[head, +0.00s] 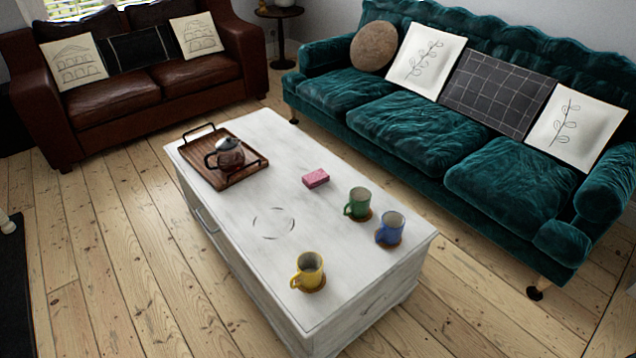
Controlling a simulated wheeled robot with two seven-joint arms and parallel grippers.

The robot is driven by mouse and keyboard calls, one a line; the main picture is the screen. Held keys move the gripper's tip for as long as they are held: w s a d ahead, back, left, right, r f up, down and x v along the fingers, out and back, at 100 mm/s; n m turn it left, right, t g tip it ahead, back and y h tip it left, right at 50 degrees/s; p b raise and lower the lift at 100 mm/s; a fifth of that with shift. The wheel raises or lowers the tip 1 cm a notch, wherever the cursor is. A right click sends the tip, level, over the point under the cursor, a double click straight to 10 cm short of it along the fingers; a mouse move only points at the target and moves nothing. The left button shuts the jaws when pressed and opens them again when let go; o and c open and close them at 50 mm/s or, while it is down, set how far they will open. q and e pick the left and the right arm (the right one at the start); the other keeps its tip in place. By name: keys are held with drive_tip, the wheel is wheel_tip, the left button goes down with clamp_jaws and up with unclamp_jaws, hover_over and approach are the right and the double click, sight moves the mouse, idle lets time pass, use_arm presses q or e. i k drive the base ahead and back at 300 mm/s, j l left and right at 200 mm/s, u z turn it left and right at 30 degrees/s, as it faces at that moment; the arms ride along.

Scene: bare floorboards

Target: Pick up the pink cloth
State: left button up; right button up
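A small pink cloth (315,178), folded into a block shape, lies on the white coffee table (240,240) near the middle of its top, towards the right long edge. Nothing covers it, and nothing touches it except the table. Neither of my grippers shows in the head view.
A green mug (358,203), a blue mug (391,228) and a yellow mug (309,270) stand on coasters at the table's near end. A wooden tray (197,171) with a teapot (229,154) is at the far end. A teal sofa (400,120) and a brown sofa (115,97) stand behind.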

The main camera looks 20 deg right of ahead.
sight(311, 180)
drive_tip(key=i+j+z, duration=0.15)
drive_tip(key=j, duration=0.2)
drive_tip(key=i+j+z, duration=0.15)
drive_tip(key=j, duration=0.25)
drive_tip(key=j+z, duration=0.2)
drive_tip(key=j, duration=0.2)
drive_tip(key=i+j+z, duration=0.15)
drive_tip(key=j, duration=0.25)
drive_tip(key=i+j+z, duration=0.2)
drive_tip(key=i+j, duration=0.15)
drive_tip(key=j, duration=0.3)
drive_tip(key=i+j+z, duration=0.1)
drive_tip(key=j, duration=0.25)
drive_tip(key=i+j+z, duration=0.1)
drive_tip(key=j, duration=0.25)
drive_tip(key=i+j+z, duration=0.1)
drive_tip(key=j, duration=0.3)
drive_tip(key=i+j, duration=0.4)
drive_tip(key=j, duration=0.2)
